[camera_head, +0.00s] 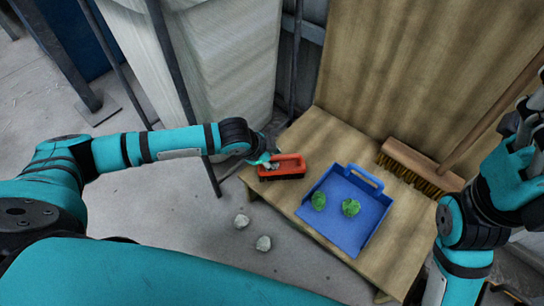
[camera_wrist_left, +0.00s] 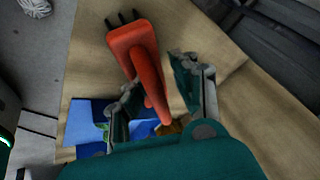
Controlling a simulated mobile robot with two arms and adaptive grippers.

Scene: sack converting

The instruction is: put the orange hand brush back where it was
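The orange hand brush (camera_head: 283,169) with dark bristles is at the left end of a low wooden bench (camera_head: 372,262). It appears to rest there, but contact under it is hard to see. In the left wrist view the orange brush (camera_wrist_left: 138,48) has its handle running down between the fingers of my left gripper (camera_wrist_left: 162,88). The fingers stand apart, with a clear gap between the handle and the right finger. In the head view my left gripper (camera_head: 262,161) is at the brush's left end. My right gripper (camera_head: 525,120) is raised at the right edge, its fingers unclear.
A blue dustpan (camera_head: 368,229) holding two green lumps (camera_head: 335,204) is on the bench right of the brush. A broom (camera_head: 415,168) leans behind it. Two pale lumps (camera_head: 252,232) lie on the floor. A tall pale stack (camera_head: 215,60) and metal posts stand behind my left arm.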

